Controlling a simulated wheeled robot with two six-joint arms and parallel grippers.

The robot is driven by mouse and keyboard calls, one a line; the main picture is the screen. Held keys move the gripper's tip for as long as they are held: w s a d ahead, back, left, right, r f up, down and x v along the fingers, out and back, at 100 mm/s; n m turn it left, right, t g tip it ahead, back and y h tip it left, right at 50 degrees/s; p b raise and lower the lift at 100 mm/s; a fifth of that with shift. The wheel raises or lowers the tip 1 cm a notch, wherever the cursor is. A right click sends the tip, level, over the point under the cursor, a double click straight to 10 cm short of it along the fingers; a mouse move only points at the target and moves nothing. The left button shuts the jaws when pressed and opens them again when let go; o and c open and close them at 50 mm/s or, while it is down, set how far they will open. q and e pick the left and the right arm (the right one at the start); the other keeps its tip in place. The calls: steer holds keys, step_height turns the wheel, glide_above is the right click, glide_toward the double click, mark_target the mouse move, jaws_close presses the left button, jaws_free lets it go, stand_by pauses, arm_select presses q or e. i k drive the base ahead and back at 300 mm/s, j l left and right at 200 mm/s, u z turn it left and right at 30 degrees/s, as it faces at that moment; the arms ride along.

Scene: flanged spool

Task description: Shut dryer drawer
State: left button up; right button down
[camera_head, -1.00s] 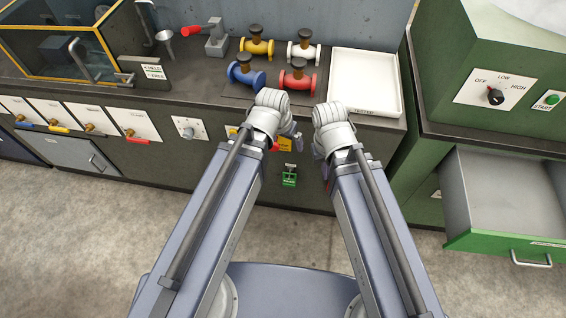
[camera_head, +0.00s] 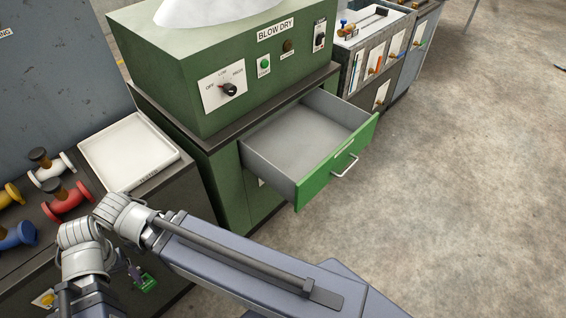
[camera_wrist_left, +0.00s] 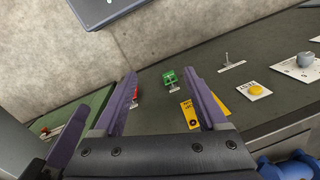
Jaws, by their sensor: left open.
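The dryer drawer (camera_head: 322,143) is pulled well out of the green dryer cabinet (camera_head: 232,189). Its inside looks empty. Its green front (camera_head: 338,163) has a pale bar handle (camera_head: 345,166). My left gripper (camera_head: 133,272) is small and partly hidden at the lower left, far from the drawer. In the left wrist view its two purple fingers (camera_wrist_left: 160,78) are apart with nothing between them. My right gripper cannot be made out.
A white tray (camera_head: 125,150) and several coloured flanged spools (camera_head: 68,198) are on the bench at left. The dryer's control dial (camera_head: 228,89) is above the drawer. Open concrete floor (camera_head: 450,220) lies in front of and right of the drawer.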

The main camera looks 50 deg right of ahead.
mark_target(298, 151)
steer(key=z, duration=2.25)
